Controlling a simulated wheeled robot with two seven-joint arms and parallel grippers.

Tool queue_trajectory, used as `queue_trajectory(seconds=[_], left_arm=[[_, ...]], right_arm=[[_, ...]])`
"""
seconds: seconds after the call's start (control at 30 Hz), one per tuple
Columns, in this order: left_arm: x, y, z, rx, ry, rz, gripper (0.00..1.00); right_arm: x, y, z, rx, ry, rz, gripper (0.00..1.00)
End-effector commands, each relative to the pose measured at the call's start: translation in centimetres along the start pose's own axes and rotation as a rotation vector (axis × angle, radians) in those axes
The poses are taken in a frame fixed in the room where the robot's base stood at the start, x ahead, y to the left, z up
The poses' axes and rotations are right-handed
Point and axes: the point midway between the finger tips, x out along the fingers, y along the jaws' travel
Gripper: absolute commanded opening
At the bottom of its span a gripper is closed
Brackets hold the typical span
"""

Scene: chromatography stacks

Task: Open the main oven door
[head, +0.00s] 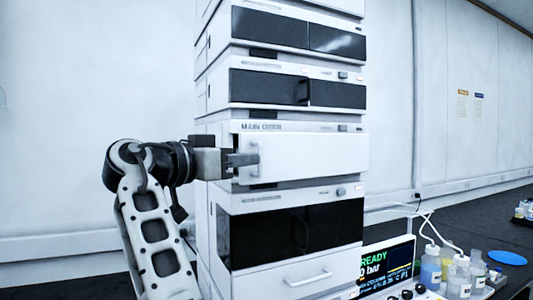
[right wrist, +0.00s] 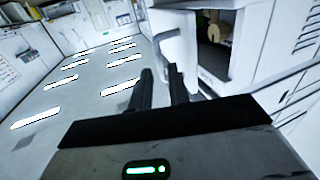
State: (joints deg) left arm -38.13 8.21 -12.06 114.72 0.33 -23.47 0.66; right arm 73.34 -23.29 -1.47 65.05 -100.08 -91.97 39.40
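The main oven (head: 282,128) is the labelled unit in the middle of the stack. Its white door (head: 315,157) stands ajar, with a dark gap along its left edge. The door has an upright handle (head: 254,172) near that edge. My right gripper (head: 247,160) is at the handle, its fingers overlapping the handle's middle. In the right wrist view its two fingers (right wrist: 161,72) are apart, with a narrow gap showing pale background. Behind them the oven's opening (right wrist: 213,50) shows a dark inside with a tan round part. Contact with the handle cannot be told. My left gripper is out of view.
Dark-fronted units stand above and below the oven, including a lower one (head: 335,228). A lit screen (head: 386,265) and several bottles (head: 458,275) stand at the lower right. A blue disc (head: 507,257) lies on the dark bench. Space before the door looks clear.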

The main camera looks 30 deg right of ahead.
Motion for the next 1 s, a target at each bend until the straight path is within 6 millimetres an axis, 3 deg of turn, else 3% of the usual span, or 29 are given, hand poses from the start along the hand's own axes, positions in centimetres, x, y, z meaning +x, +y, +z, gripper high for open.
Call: queue_trajectory(seconds=[0.2,0.4,0.73,0.77,0.8,0.83,1.0], left_arm=[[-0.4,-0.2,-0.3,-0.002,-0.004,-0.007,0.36],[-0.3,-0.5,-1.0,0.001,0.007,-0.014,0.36],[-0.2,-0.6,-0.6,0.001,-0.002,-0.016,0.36],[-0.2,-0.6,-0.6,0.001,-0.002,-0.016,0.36],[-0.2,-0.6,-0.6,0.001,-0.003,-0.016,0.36],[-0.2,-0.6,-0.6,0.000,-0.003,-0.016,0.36],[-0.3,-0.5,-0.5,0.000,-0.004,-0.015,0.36]], right_arm=[[4.1,0.1,-0.1,0.000,-0.002,0.002,0.18],[6.1,0.0,0.0,0.000,-0.001,0.001,0.18],[6.5,0.0,0.0,0.000,0.001,0.000,0.18],[6.5,0.0,0.0,0.000,0.000,0.000,0.15],[6.5,0.0,0.0,0.000,0.000,0.000,0.04],[6.5,0.0,0.0,0.000,0.000,0.000,0.00],[6.5,0.0,0.0,0.000,0.000,0.000,0.00]])
